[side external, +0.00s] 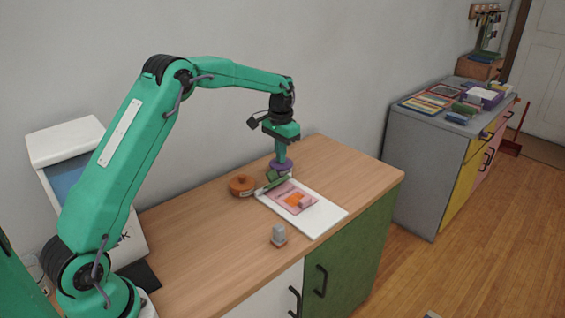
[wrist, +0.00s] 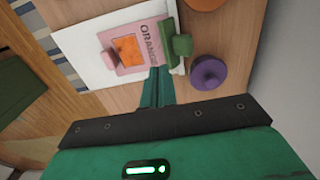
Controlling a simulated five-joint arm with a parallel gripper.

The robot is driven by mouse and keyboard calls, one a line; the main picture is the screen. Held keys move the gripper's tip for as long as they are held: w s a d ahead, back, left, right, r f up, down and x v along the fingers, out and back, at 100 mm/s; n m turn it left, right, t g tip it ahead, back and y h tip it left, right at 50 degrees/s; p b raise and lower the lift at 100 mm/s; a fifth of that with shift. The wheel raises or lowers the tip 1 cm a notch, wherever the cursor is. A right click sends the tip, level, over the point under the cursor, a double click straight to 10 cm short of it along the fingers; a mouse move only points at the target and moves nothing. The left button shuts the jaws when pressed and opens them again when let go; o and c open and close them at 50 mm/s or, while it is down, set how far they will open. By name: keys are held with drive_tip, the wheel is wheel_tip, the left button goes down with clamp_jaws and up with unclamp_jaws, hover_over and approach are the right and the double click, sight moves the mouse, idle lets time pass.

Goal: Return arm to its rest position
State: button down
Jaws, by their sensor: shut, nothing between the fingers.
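My gripper (side external: 281,156) points down above the far part of the wooden worktop, its fingers closed together and empty. In the wrist view, the closed fingers (wrist: 157,88) are in front of the edge of a white sheet (wrist: 85,62). In the side view, the fingers overlap a purple round object (side external: 280,167); I cannot tell whether they touch it. In the wrist view, the purple object (wrist: 208,73) sits apart, to the right of the fingers. My arm is stretched out over the worktop.
On the sheet (side external: 328,220) lies a pink card (side external: 284,191) with an orange patch and a pink block. A green object (side external: 272,180), an orange-brown round object (side external: 242,186) and a grey block (side external: 279,236) are nearby. The worktop's front left (side external: 200,245) is clear.

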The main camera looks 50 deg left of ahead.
drive_tip(key=shift+r, duration=0.1)
drive_tip(key=s+d+r+t, duration=0.1)
drive_tip(key=s+d+r, duration=0.3)
drive_tip(key=s+r, duration=0.3)
drive_tip(key=s+d+r+t, duration=0.2)
drive_tip(key=s+d+r, duration=0.2)
drive_tip(key=s+r, duration=0.3)
drive_tip(key=s+d+f+t, duration=0.1)
drive_tip(key=s+d, duration=0.3)
drive_tip(key=s, duration=1.5)
drive_tip(key=shift+s+t, duration=0.3)
drive_tip(key=shift+t, duration=0.5)
drive_tip(key=shift+d, duration=0.1)
